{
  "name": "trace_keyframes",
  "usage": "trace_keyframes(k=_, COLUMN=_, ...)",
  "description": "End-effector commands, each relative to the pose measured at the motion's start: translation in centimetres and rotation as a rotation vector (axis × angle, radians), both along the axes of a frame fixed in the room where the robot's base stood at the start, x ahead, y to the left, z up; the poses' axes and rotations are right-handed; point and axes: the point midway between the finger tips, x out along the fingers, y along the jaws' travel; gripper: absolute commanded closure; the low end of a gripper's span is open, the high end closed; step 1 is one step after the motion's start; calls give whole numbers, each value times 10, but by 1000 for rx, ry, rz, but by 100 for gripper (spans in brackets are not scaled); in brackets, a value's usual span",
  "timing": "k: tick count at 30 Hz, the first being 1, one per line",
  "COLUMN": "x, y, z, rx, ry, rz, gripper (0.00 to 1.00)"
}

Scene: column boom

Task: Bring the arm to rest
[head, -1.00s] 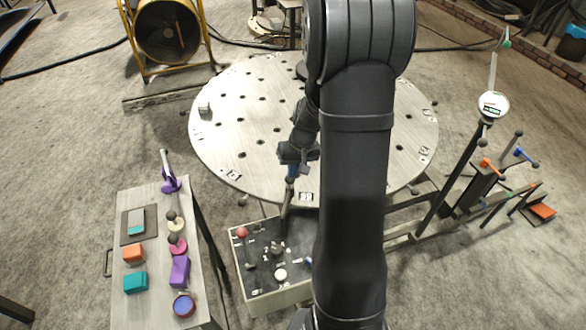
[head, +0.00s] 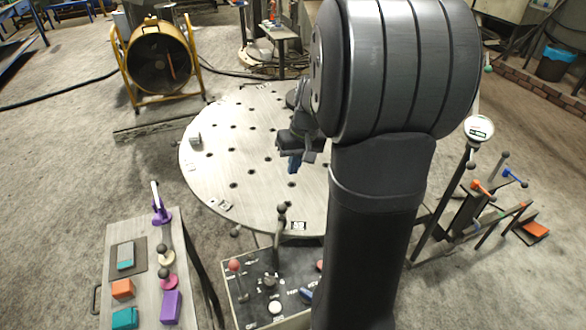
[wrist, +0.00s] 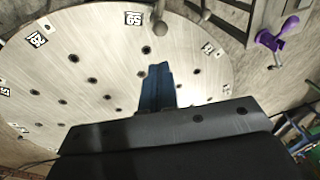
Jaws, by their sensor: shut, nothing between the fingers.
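My gripper (head: 294,163) hangs over the round perforated table (head: 235,140) in the head view, left of my large dark arm links. Its blue fingers are small there. In the wrist view my gripper (wrist: 157,85) shows its blue fingers together with nothing between them, above the table top (wrist: 100,60). My arm hides the right part of the table in the head view.
A control box (head: 262,290) with a red-knobbed lever (head: 234,268) and a black lever (head: 282,212) stands before the table. A side bench (head: 140,255) with coloured blocks is at left. A gauge stand (head: 478,128) is at right. A yellow-framed fan (head: 157,60) stands behind.

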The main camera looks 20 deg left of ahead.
Motion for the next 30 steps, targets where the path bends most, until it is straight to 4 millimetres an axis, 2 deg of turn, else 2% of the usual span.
trace_keyframes(k=7, x=0, y=0, z=-2, rx=0, ry=0, rz=0, gripper=100)
trace_keyframes(k=11, x=0, y=3, z=-12, rx=0, ry=1, rz=0, gripper=100)
trace_keyframes(k=24, x=-4, y=18, z=-89, rx=-1, ry=2, rz=1, gripper=100)
trace_keyframes(k=30, x=-4, y=22, z=-109, rx=-1, ry=2, rz=-1, gripper=100)
